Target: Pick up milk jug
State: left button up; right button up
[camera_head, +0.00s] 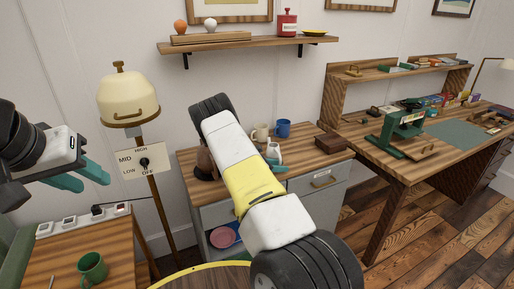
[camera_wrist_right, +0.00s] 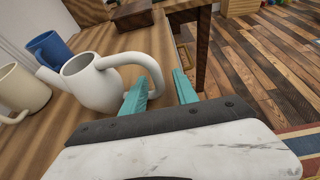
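The milk jug is a white jug with a loop handle, upright on the wooden cabinet top, seen in the head view (camera_head: 273,151) and large in the right wrist view (camera_wrist_right: 92,85). My right gripper (camera_wrist_right: 162,92) is open at its handle. In the wrist view one teal finger is within the handle loop's outline and the other is right of the handle, with a gap between them. It also shows beside the jug in the head view (camera_head: 278,165), partly hidden by my arm. My left gripper (camera_head: 92,180) is open and empty at the far left.
A cream mug (camera_wrist_right: 20,90) and a blue mug (camera_wrist_right: 48,48) stand close left of and behind the jug. A brown wooden box (camera_head: 331,144) is to the right on the cabinet top (camera_head: 305,160). A green mug (camera_head: 91,267) stands on a table at front left.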

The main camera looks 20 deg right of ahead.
grip_shut()
dwell(1.2)
